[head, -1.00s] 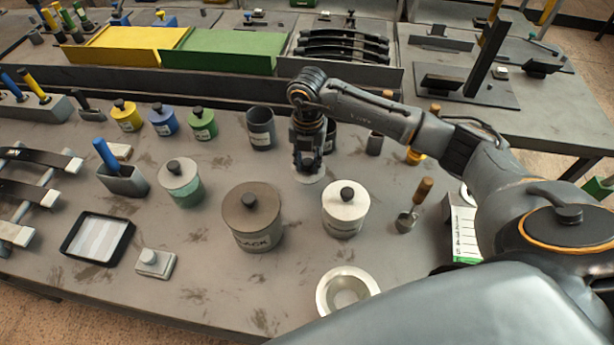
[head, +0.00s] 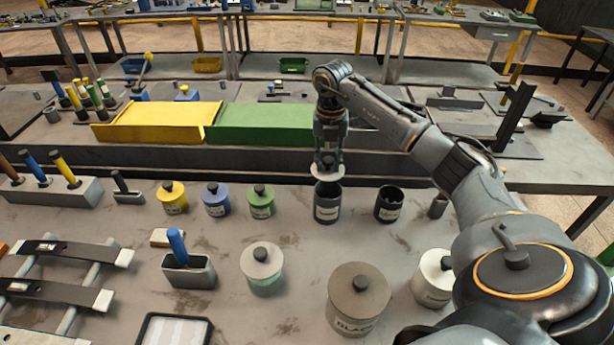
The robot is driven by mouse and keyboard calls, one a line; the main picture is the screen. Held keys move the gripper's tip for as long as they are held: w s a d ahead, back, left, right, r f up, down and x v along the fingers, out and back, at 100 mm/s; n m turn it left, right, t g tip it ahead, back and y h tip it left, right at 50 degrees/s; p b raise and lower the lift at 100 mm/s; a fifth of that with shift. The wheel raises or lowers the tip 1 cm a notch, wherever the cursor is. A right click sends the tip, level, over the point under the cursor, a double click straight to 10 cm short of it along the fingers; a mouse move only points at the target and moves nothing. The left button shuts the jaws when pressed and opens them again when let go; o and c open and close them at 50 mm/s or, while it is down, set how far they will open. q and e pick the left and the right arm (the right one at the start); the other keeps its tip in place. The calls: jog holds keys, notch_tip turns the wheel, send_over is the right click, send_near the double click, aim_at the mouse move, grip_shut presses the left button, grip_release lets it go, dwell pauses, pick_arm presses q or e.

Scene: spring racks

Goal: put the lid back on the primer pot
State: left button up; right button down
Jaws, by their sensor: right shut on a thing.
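My right gripper (head: 328,158) points down and is shut on a pale round lid (head: 327,174). The lid is held roughly level over the mouth of a dark grey open pot (head: 327,208). The pot stands upright on the table and has a white label too small to read. A second dark open pot (head: 389,205) stands just to its right, its label also unreadable. I cannot tell from the labels which is the primer pot. My left gripper is not in view.
Small yellow (head: 173,198), blue (head: 216,200) and green (head: 261,202) lidded pots stand left of the open pot. A large lidded pot marked BLACK (head: 357,315), a white lidded pot (head: 434,278) and a pale green one (head: 264,284) stand nearer. A low ledge runs behind.

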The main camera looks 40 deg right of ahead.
aim_at(329, 173)
jog(key=shift+w+d+r, duration=0.15)
jog(key=shift+s+d+f+b, duration=0.3)
jog(key=shift+f+b, duration=0.15)
jog(key=shift+f, duration=0.3)
notch_tip(329, 173, down, 3)
jog(key=b, duration=0.3)
jog(key=shift+w+a+f, duration=0.1)
jog(key=shift+a+f, duration=0.05)
jog(key=shift+f, duration=0.3)
jog(key=shift+f+b, duration=0.35)
jog(key=shift+f, duration=0.1)
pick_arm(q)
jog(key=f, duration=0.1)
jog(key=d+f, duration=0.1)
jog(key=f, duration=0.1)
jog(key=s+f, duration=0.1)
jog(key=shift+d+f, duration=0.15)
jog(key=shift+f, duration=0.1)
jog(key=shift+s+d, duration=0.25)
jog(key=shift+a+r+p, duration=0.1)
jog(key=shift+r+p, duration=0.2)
pick_arm(e)
jog(key=shift+r, duration=0.1)
